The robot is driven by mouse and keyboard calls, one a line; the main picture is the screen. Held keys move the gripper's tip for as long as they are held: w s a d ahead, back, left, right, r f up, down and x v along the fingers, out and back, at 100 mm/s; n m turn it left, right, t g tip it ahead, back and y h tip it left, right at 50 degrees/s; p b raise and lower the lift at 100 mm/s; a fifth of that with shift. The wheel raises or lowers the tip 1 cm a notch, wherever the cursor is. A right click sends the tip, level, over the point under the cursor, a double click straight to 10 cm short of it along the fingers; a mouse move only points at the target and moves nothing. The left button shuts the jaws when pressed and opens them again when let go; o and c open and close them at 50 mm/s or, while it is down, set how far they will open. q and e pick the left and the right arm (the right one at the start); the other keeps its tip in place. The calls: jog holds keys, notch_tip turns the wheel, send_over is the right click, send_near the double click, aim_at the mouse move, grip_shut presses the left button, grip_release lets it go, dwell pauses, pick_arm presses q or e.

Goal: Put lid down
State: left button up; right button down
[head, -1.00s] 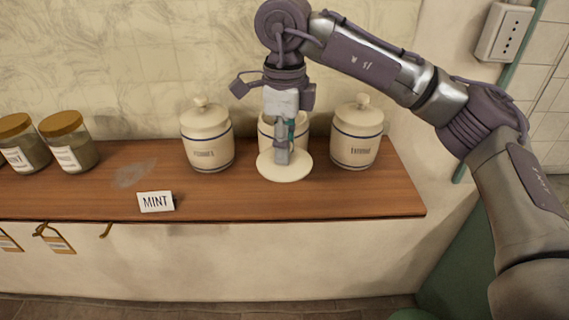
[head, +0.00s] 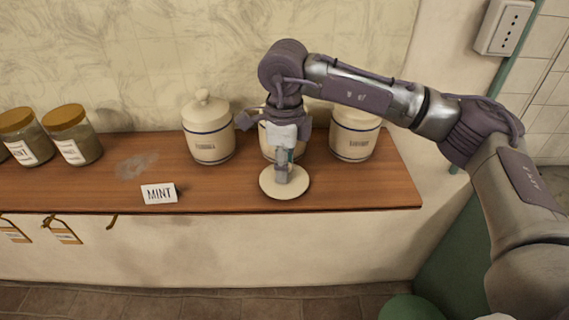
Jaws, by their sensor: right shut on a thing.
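A round cream lid (head: 270,186) is below my right gripper (head: 282,176), near the front of the wooden shelf (head: 350,187). The gripper points down and is shut on the lid's knob, which the fingers mostly hide. The lid looks level and very close to the shelf top; I cannot tell whether it touches. The middle cream jar (head: 266,146) stands behind my gripper, largely hidden, so its top does not show. My left gripper is not in view.
Lidded cream jars stand on the left (head: 208,133) and right (head: 353,140), the right one partly behind my arm. Brown-lidded glass jars (head: 72,136) are at far left.

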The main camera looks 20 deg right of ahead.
jog(key=c, duration=0.9)
grip_release()
jog(key=shift+f, duration=0.1)
jog(key=shift+r+p, duration=0.3)
jog(key=shift+r, duration=0.05)
notch_tip(320, 180, up, 12)
jog(key=b, duration=0.1)
jog(key=shift+f+b, duration=0.15)
jog(key=shift+b, duration=0.25)
